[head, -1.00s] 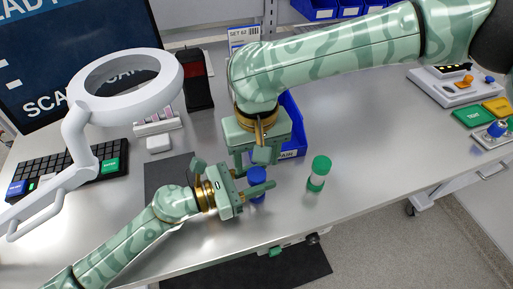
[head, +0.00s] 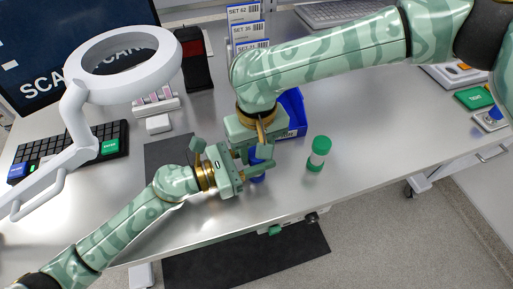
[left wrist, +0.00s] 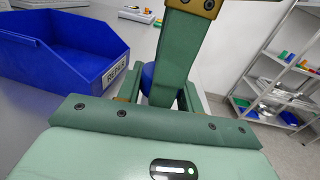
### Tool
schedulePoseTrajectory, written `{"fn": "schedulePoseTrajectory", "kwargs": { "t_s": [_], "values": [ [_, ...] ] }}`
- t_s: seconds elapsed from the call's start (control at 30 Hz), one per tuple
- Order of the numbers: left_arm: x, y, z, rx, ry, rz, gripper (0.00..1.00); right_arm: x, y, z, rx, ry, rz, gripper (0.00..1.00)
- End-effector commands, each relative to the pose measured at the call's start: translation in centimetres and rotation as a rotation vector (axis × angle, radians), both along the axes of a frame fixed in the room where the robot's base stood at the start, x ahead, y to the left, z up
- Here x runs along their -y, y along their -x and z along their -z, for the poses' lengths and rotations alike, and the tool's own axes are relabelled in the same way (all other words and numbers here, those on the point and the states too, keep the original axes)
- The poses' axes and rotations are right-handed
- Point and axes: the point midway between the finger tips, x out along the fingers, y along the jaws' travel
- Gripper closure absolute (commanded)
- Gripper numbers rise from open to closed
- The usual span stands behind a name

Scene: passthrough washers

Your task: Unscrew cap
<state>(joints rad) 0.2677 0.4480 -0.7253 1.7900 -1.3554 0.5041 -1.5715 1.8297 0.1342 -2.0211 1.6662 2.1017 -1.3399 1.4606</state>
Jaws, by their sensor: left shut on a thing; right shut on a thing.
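A small bottle with a blue cap (head: 257,176) stands near the front of the steel table, mostly hidden by both grippers. My left gripper (head: 251,168) comes in from the left, low down, and is shut on the bottle from the side. My right gripper (head: 261,151) comes down from above and is shut on the blue cap. In the left wrist view, a bit of blue cap (left wrist: 148,74) shows between the green fingers. Whether the cap has turned cannot be seen.
A blue bin (head: 293,112) is close behind the right gripper. A ring-shaped magnifier lamp (head: 80,75) stands at left. The table's right side is mostly clear.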

Motion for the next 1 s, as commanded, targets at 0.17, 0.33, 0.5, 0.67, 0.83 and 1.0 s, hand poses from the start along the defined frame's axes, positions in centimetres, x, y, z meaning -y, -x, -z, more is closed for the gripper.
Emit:
{"fn": "schedulePoseTrajectory", "kwargs": {
  "t_s": [0.17, 0.33, 0.5, 0.67, 0.83, 1.0],
  "values": [
    [0.0, 0.1, 0.1, -0.002, 0.0, 0.002, 1.0, 0.0, 0.0, 0.0, 0.0, -0.001, -0.208, 0.89],
    [0.0, 0.1, 0.1, -0.002, 0.0, 0.003, 1.0, 0.0, 0.0, -0.1, 0.001, 0.0, -0.218, 0.9],
    [0.0, 0.1, 0.1, -0.002, 0.0, 0.002, 1.0, 0.0, 0.0, -0.1, 0.001, 0.0, -0.216, 0.41],
    [0.0, 0.1, 0.1, -0.002, 0.0, 0.002, 1.0, 0.0, 0.0, 0.0, 0.001, 0.0, -0.215, 0.41],
    [0.0, 0.0, 0.1, -0.001, -0.001, 0.001, 1.0, 0.0, -0.1, -0.6, 0.002, -0.001, -0.213, 0.41],
    [0.0, 0.0, 0.0, -0.001, -0.001, 0.001, 1.0, 0.0, 0.0, -3.2, 0.003, -0.001, -0.214, 0.41]
  ]
}}
